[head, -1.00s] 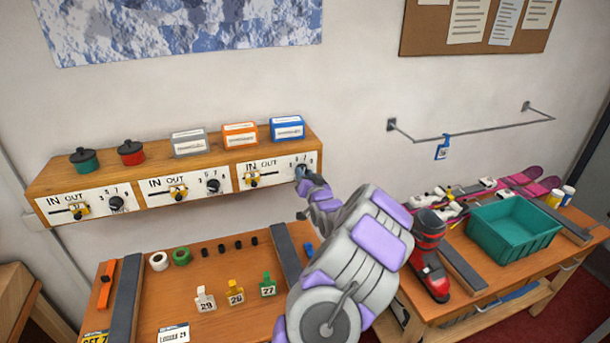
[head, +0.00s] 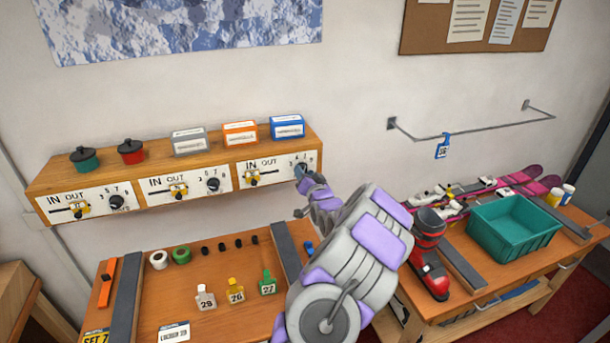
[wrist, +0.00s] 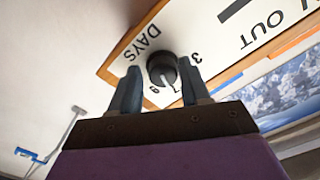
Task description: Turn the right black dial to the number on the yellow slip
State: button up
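The right black dial (wrist: 161,68) shows in the wrist view on a white panel with the numbers 3, 7 and a third one at its rim. A lighter mark on it seems to point near the 7. My gripper (wrist: 158,72) is open, one finger on each side of the dial; I cannot tell whether they touch it. In the head view my gripper (head: 302,180) is at the right end of the wooden box and partly hides the dial (head: 301,167). The yellow slip (head: 95,337) lies at the bottom left, cut by the frame edge, and reads SET 7.
The wooden box (head: 180,209) also carries a middle dial (head: 213,184), a left dial (head: 117,202) and sliders marked IN OUT. Small boxes and pots stand on top. The bench below (head: 215,278) holds several tags and tapes.

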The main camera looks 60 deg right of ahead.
jog(key=shift+o, duration=1.1)
jog(key=b+v, duration=0.1)
jog(key=v, duration=1.6)
jog(key=shift+s+r, duration=0.1)
